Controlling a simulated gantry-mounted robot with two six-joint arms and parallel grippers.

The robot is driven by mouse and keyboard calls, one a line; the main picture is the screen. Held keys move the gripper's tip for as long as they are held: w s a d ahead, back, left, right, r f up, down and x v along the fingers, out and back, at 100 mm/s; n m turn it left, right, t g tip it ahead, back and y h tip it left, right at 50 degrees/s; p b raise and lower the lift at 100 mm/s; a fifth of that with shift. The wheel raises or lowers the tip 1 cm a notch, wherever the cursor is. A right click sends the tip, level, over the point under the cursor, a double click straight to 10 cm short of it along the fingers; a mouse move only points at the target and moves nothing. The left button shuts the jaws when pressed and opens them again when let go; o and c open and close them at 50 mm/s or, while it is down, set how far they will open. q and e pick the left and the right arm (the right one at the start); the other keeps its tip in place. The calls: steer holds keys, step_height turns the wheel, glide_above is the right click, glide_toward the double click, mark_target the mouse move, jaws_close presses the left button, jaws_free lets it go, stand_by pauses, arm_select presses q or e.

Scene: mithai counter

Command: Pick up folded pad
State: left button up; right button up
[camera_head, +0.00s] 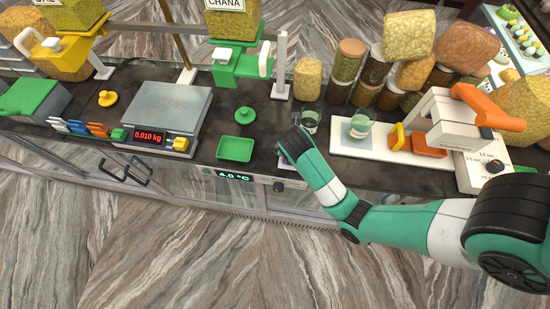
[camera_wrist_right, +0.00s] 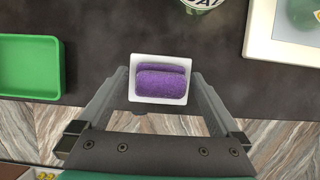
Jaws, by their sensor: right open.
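The folded pad (camera_wrist_right: 160,82) is purple and lies in a small white dish (camera_wrist_right: 160,59) in the right wrist view. My right gripper (camera_wrist_right: 160,88) is open above the counter, with one finger on the left of the dish and one on the right. The pad is not held; whether the fingers touch the dish I cannot tell. In the head view my right gripper (camera_head: 287,152) is at the counter's front edge, and my arm mostly hides the pad and dish. My left gripper is not in view.
A green tray (camera_head: 235,148) lies left of my right gripper; it also shows in the right wrist view (camera_wrist_right: 31,66). A glass jar (camera_head: 310,121) stands just behind. A white board (camera_head: 345,147) is to the right, beside the orange-handled machine (camera_head: 450,118). A scale (camera_head: 170,105) stands farther left.

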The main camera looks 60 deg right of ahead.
steer(key=c, duration=1.2)
steer(key=shift+o, duration=0.2)
